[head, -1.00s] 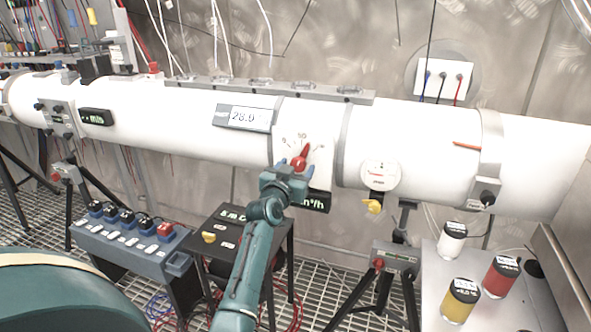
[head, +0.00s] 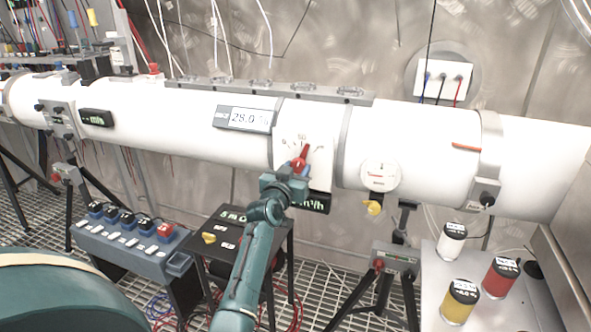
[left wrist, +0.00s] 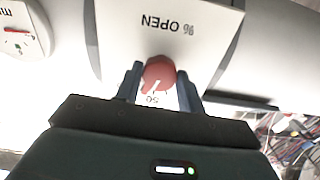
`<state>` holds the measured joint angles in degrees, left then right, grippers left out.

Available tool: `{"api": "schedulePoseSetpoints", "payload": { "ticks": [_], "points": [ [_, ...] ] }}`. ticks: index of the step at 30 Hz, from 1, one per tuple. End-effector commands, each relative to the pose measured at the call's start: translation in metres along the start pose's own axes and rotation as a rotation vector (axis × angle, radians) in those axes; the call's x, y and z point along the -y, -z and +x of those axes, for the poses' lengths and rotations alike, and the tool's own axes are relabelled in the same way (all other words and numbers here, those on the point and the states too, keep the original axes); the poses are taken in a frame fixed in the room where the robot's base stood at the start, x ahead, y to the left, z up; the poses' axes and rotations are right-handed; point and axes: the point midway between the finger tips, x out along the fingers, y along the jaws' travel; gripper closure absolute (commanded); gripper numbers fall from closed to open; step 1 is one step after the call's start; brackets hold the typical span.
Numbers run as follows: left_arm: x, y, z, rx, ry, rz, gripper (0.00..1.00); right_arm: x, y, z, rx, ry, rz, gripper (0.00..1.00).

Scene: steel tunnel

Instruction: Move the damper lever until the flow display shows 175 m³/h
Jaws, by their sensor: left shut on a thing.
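The damper lever (head: 301,158) is a red handle on a white scale plate (head: 319,172) on the big white pipe. In the head view it points up and slightly right, near the 50 mark. My left gripper (head: 291,178) is shut on the lever from below. The left wrist view shows the lever's round red end (left wrist: 158,74) between the two fingers, under an upside-down "% OPEN" label. The black flow display (head: 312,203) marked m³/h is below the plate. My gripper hides its number. My right gripper is not in view.
A white display (head: 243,117) on the pipe reads about 28.0. A round gauge (head: 380,176) with a yellow tap is right of the lever. A black table (head: 235,225) and a blue switch console (head: 128,245) stand below. Several canisters stand on the right-hand bench.

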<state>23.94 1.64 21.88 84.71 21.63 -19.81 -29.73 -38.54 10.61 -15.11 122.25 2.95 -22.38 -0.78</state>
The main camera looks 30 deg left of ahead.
Motion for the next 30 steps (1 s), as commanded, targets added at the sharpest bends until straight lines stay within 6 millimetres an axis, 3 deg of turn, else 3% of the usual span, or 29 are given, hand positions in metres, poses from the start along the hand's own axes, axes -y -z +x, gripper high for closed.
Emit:
{"api": "schedulePoseSetpoints", "payload": {
  "ticks": [6, 15, 16, 23, 30],
  "points": [
    [0.0, 0.0007, -0.0003, 0.003, 0.0, -0.159, 0.84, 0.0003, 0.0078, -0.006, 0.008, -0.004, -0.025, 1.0],
    [-0.0001, -0.0008, -0.0003, 0.002, 0.0, -0.175, 0.84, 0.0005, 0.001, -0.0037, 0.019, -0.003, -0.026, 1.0],
    [-0.0002, -0.0008, -0.0003, 0.002, 0.0, -0.174, 0.59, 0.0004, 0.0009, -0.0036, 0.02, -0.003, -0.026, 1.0],
    [-0.0003, -0.0006, -0.0002, 0.001, 0.0, -0.174, 0.4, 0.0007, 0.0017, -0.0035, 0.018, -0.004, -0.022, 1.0],
    [-0.0003, -0.0003, -0.0006, 0.001, 0.0, -0.174, 0.4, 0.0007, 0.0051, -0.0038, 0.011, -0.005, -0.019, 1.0]
  ]
}}
